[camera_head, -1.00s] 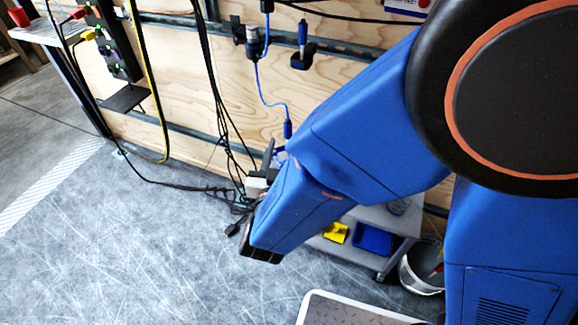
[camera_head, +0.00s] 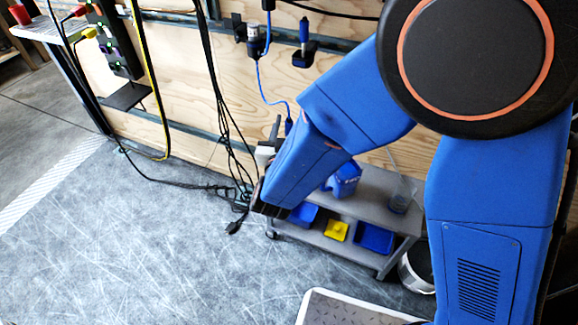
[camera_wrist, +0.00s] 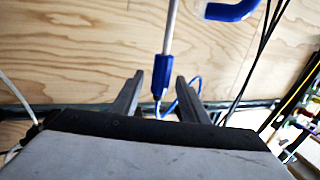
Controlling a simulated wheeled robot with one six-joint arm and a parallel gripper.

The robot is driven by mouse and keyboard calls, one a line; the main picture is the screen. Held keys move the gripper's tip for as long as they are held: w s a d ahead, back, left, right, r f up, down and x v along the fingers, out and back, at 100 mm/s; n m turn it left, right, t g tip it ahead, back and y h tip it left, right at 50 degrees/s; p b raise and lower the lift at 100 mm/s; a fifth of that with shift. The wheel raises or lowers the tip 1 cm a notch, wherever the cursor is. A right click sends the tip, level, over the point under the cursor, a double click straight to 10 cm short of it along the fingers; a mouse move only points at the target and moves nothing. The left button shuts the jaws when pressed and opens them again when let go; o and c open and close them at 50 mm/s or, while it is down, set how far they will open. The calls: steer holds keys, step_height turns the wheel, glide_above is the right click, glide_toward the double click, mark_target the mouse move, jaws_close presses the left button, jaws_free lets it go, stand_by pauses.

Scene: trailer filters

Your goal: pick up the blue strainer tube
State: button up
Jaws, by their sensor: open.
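A blue cord runs from near the blue end. In the head view a blue tube end (camera_head: 289,126) hangs from a blue cord, right beside my gripper (camera_head: 276,126). The rest of it is hidden behind my arm.
A blue piece in a black holder (camera_head: 304,54) is on the plywood wall (camera_head: 180,70). Black cables (camera_head: 226,130) hang left of my gripper. A grey cart (camera_head: 370,205) below carries a blue jug (camera_head: 343,180) and bins.

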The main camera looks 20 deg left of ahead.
steer(key=shift+w, duration=0.2)
jaws_close()
